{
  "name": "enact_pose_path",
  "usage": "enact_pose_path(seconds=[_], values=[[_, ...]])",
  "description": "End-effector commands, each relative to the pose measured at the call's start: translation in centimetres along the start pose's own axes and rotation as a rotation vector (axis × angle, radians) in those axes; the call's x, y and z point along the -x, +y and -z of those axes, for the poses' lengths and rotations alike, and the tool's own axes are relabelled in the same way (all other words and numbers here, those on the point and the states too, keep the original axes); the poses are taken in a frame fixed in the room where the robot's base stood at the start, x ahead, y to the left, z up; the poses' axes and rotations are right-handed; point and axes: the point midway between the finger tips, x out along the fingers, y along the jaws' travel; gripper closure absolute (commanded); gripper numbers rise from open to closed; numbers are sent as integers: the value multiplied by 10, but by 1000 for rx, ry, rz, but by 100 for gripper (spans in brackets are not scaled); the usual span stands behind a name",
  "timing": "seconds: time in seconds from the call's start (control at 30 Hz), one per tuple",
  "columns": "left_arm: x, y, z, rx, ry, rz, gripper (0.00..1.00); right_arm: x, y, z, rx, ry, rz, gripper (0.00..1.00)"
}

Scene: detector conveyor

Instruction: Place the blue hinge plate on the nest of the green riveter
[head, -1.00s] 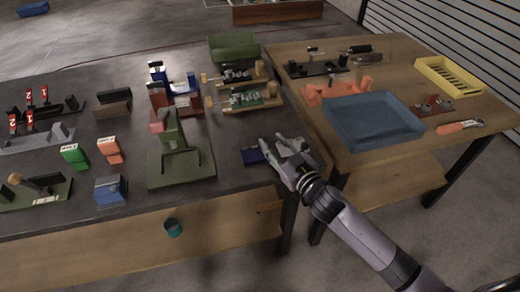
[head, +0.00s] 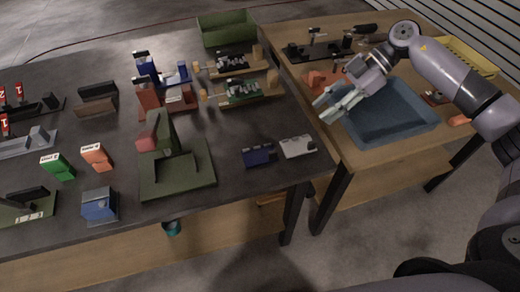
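The green riveter (head: 176,168) stands on the dark table, with a flat green base and an upright topped by a reddish head. I cannot make out clearly where its nest is. The dark blue hinge plate (head: 259,155) lies flat on the table to the right of the riveter's base, apart from it. A light grey plate (head: 297,146) lies just right of it. My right gripper (head: 322,108) is in the air, up and right of both plates, near the left edge of the blue tray. Its fingers look apart, with nothing visible between them. My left gripper is not in view.
The blue tray (head: 408,131) is on the wooden table at right. A green bin (head: 227,29) and wooden fixtures (head: 240,93) are behind. Red and blue presses (head: 150,97) stand behind the riveter. Small green, orange and blue blocks are at left. The table around the plates is clear.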

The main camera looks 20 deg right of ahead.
Motion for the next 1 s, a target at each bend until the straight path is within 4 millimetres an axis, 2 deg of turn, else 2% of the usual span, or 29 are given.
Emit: enact_pose_path(seconds=[0.17,0.5,0.6,0.83,1.0], values=[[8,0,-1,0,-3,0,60,-28,-2,1,-4,-3,11,67],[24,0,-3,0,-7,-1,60,-100,-2,2,-2,0,8,67],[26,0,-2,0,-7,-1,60,-112,-2,1,-2,0,7,67],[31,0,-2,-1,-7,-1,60,-128,-1,1,-1,0,7,67],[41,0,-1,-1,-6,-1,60,-154,0,1,-1,2,7,67]])
